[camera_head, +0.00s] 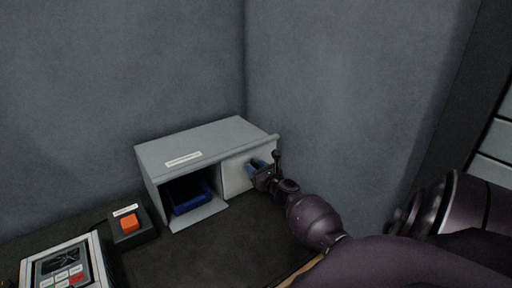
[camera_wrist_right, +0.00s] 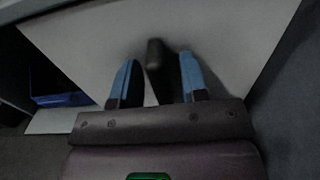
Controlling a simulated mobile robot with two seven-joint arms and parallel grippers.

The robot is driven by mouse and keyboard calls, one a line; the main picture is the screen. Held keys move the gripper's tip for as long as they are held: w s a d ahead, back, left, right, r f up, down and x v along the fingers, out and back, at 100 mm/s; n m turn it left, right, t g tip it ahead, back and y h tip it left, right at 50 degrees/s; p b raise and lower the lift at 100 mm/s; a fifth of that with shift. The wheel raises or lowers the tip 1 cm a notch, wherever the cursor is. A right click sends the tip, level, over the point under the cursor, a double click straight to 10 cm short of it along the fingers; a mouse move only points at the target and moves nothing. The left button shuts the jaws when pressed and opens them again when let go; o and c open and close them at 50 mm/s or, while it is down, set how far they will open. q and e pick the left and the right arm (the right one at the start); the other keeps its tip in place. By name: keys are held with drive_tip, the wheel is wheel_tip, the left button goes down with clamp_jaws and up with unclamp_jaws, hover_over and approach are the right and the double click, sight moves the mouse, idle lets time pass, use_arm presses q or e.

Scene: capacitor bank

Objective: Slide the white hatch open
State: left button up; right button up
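The white hatch (camera_head: 236,176) covers the right part of the grey cabinet's front, and the left part stands open. The hatch also fills much of the right wrist view (camera_wrist_right: 90,40). A dark handle (camera_wrist_right: 155,52) sticks out from it. My right gripper (camera_head: 258,165) is at the hatch front. In the right wrist view its two blue-padded fingers (camera_wrist_right: 156,78) are apart, with the handle between them and nearer the right finger. A gap shows on the left side of the handle. In the head view the gripper hides the handle. My left gripper is not in view.
The grey cabinet (camera_head: 205,141) stands against the wall corner. A blue bin (camera_head: 188,197) sits in its open left compartment. An orange button on a black box (camera_head: 130,222) and a keypad device (camera_head: 68,265) stand left on the dark table. The table before the cabinet is clear.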

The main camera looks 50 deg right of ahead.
drive_tip(key=v, duration=1)
drive_tip(key=shift+s+p, duration=0.4)
drive_tip(key=shift+p, duration=0.05)
drive_tip(key=shift+s, duration=0.1)
